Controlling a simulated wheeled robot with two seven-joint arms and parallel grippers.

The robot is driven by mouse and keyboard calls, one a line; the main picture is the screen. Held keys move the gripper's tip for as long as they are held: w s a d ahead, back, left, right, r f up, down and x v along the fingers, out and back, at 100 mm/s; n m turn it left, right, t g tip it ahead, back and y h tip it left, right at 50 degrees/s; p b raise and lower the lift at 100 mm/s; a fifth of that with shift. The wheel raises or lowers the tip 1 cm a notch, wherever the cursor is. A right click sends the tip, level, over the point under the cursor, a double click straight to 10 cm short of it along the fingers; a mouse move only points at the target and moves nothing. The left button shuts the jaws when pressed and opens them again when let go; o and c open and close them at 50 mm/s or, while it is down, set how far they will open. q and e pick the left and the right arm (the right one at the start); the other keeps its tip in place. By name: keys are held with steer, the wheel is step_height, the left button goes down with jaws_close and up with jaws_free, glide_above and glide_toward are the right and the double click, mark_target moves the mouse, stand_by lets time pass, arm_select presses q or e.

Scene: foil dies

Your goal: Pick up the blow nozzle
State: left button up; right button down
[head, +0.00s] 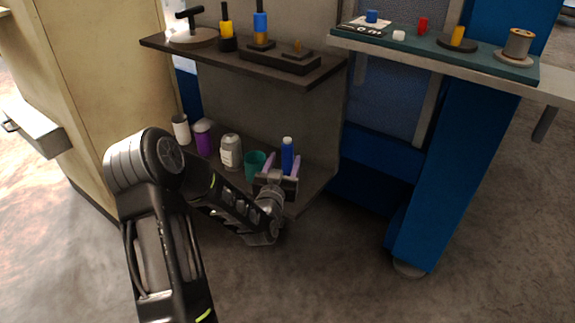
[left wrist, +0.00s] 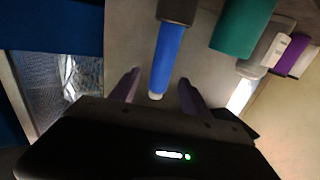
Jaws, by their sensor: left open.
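A slim blue upright object with a pale tip, which looks like the blow nozzle (head: 287,157), stands on the lower shelf near its right front corner. In the left wrist view the blue object (left wrist: 168,58) has a dark grey end, and its pale tip points toward my gripper. My left gripper (head: 282,166) is open at the shelf's front, with its two purplish fingers on either side of the blue object in the picture. In the left wrist view my left gripper (left wrist: 158,88) shows gaps on both sides of it. I see no contact. My right gripper is out of view.
A green cup (head: 255,165) stands just left of the blue object. A grey labelled bottle (head: 231,152), a purple container (head: 203,138) and a white one (head: 181,128) stand farther left. The upper shelf (head: 215,52) overhangs them. A blue post (head: 440,150) stands to the right.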

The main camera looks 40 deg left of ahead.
mark_target(286, 155)
arm_select(q)
steer(key=b+x, duration=0.1)
steer(key=x, duration=0.3)
steer(key=shift+w+a+f+b, duration=0.15)
steer(key=shift+w+b, duration=0.1)
steer(key=shift+b, duration=0.05)
steer(key=shift+w, duration=0.2)
jaws_close()
stand_by(0.5)
